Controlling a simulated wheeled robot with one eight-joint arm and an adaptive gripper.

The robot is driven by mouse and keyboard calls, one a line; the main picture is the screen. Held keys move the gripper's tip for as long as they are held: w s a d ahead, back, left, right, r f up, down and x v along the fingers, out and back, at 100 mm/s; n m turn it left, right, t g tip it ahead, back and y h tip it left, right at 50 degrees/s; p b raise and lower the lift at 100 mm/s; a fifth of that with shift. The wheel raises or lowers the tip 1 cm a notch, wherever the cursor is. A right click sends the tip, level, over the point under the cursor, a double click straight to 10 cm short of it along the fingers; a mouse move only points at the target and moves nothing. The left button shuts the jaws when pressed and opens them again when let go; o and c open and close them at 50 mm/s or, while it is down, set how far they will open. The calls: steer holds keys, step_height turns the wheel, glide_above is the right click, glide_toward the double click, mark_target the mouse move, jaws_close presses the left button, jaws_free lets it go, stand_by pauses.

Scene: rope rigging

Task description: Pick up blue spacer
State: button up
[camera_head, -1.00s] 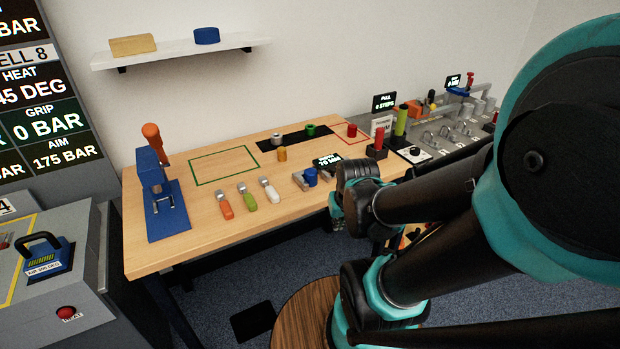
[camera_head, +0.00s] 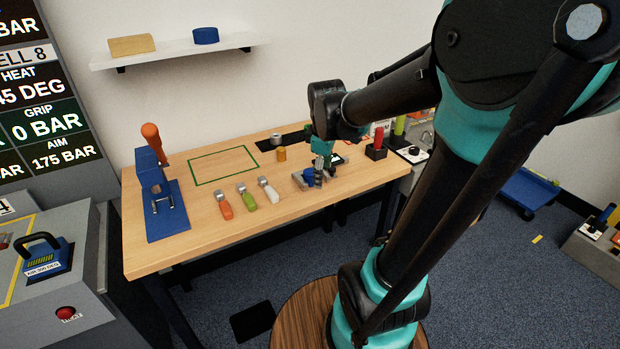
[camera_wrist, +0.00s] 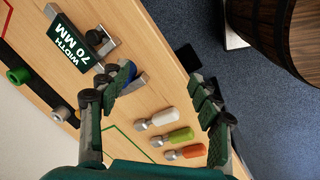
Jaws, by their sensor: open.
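The blue spacer (camera_head: 308,173) sits in a grey measuring fixture (camera_head: 297,181) near the table's front edge. My gripper (camera_head: 318,178) is over the fixture, pointing down, and partly covers the spacer. In the wrist view the blue spacer (camera_wrist: 125,74) shows partly behind the left finger of my gripper (camera_wrist: 157,92). The fingers are spread with nothing between them. The spacer appears nearer the left finger than the middle of the gap. I cannot tell whether the finger touches it. Another blue disc (camera_head: 206,36) lies on the wall shelf.
Orange, green and white-handled tools (camera_head: 246,198) lie left of the fixture. A "WIDTH 70 MM" display (camera_wrist: 77,40) stands beside the fixture. A red cylinder on a black base (camera_head: 377,148) stands to the right. The green-outlined area (camera_head: 223,165) is empty.

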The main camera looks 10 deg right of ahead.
steer(key=w+a+r+n+g, duration=0.2)
steer(key=w+a+r+n, duration=0.2)
steer(key=w+r+n, duration=0.6)
steer(key=n, duration=0.2)
glide_above(310, 171)
steer(key=s, duration=0.1)
steer(key=shift+h, duration=0.4)
steer(key=f, duration=1.2)
steer(key=shift+s+a+f, duration=0.1)
steer(key=shift+a, duration=0.2)
steer(key=f, duration=0.2)
steer(key=w+f, duration=0.1)
steer(key=f, duration=0.1)
steer(key=shift+d+f, duration=0.15)
steer(key=shift+d, duration=0.05)
steer(key=shift+f, duration=0.5)
steer(key=shift+c, duration=0.6)
steer(key=c, duration=1.3)
